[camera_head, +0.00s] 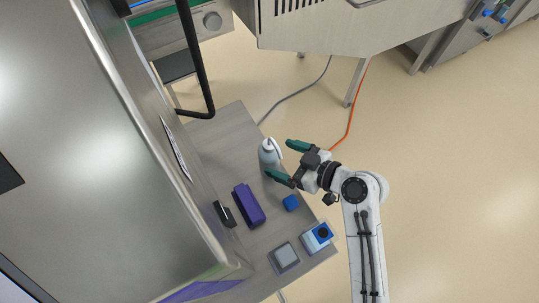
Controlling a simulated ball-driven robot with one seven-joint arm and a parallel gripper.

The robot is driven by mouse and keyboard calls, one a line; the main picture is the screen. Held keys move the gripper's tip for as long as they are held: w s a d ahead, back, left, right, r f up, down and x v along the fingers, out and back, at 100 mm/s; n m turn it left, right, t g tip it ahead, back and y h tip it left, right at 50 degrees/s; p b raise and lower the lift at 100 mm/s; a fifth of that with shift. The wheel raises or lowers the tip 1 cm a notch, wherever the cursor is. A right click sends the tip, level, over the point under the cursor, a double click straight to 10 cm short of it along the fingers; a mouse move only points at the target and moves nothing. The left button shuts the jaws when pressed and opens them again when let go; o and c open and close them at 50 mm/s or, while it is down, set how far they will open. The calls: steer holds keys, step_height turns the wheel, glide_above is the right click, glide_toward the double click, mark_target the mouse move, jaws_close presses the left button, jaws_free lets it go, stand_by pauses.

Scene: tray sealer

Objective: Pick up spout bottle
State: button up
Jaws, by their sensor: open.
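The spout bottle (269,157) is grey-white with a pale top. It stands on the grey side table, near its right edge. My gripper (283,159) has dark green fingers and reaches in from the right. It is open, with one fingertip above and right of the bottle and the other at the bottle's lower side. The bottle's top lies at the mouth of the gap between the fingers. I cannot tell whether the lower finger touches the bottle or is just over it.
On the side table (215,140) are a purple block (249,205), a small blue cube (291,202), a blue-and-white box (318,237) and a grey square dish (285,257). The large steel machine (100,130) borders it on the left. Cables cross the open floor behind.

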mark_target(269, 155)
steer(key=x, duration=0.5)
steer(key=shift+s+a+f+p, duration=0.1)
steer(key=shift+a+p, duration=0.1)
steer(key=shift+p, duration=0.2)
steer(key=c, duration=1.2)
